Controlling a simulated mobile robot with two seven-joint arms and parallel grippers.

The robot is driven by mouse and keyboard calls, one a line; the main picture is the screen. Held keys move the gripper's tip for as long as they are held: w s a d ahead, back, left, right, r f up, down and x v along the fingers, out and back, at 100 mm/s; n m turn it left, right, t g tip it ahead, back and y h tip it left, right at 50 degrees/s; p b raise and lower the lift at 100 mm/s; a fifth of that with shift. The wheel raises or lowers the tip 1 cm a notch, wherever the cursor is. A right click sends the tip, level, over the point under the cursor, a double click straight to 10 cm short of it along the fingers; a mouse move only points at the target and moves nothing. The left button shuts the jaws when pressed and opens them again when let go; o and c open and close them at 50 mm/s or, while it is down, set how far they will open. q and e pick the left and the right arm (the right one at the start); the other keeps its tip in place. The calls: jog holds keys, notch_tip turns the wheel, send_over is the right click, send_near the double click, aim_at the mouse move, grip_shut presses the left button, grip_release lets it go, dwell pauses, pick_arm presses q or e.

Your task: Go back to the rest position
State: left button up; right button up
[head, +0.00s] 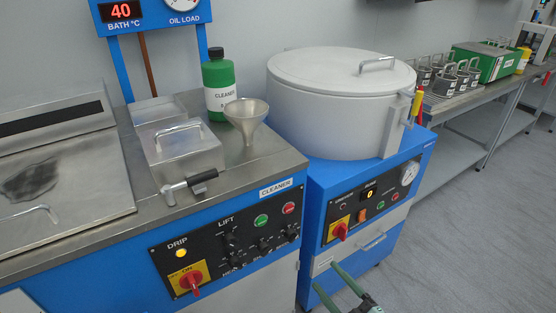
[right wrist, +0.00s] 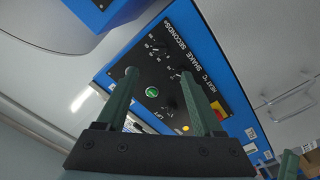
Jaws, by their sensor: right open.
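My right gripper (head: 325,276) is low in the head view, in front of the blue cabinet under the round white vessel. Its two green fingers are apart with nothing between them. In the right wrist view the open fingers (right wrist: 160,73) stand in front of the black control panel (right wrist: 165,80), with a green button showing between them. They look clear of the panel, though the exact gap cannot be told. My left gripper is in neither view.
The cleaning bench's panel (head: 228,247) and the blue cabinet (head: 312,205) with the lidded white vessel (head: 330,115) are close. A green cleaner bottle (head: 218,80) and metal funnel (head: 246,115) stand on the bench. Open floor (head: 470,240) lies to the right.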

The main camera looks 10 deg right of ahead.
jog(key=s+a+f+m+g+h, duration=0.1)
jog(key=s+a+f+m+g, duration=0.25)
jog(key=s+m, duration=0.2)
jog(key=s+a+f+m+g+h, duration=0.2)
jog(key=s+a+f+m+g, duration=0.1)
jog(key=s+f+m+g, duration=0.3)
pick_arm(q)
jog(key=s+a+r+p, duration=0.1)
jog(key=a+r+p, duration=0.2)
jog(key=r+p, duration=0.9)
jog(key=p, duration=0.4)
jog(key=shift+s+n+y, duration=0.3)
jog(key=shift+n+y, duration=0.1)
pick_arm(e)
jog(key=s+d+r+t, duration=0.1)
jog(key=d+r+t, duration=0.1)
jog(key=r, duration=1)
jog(key=shift+s+d+r+h, duration=0.15)
jog(key=shift+s+d+h, duration=0.25)
jog(key=shift+d, duration=0.2)
jog(key=shift+n, duration=0.25)
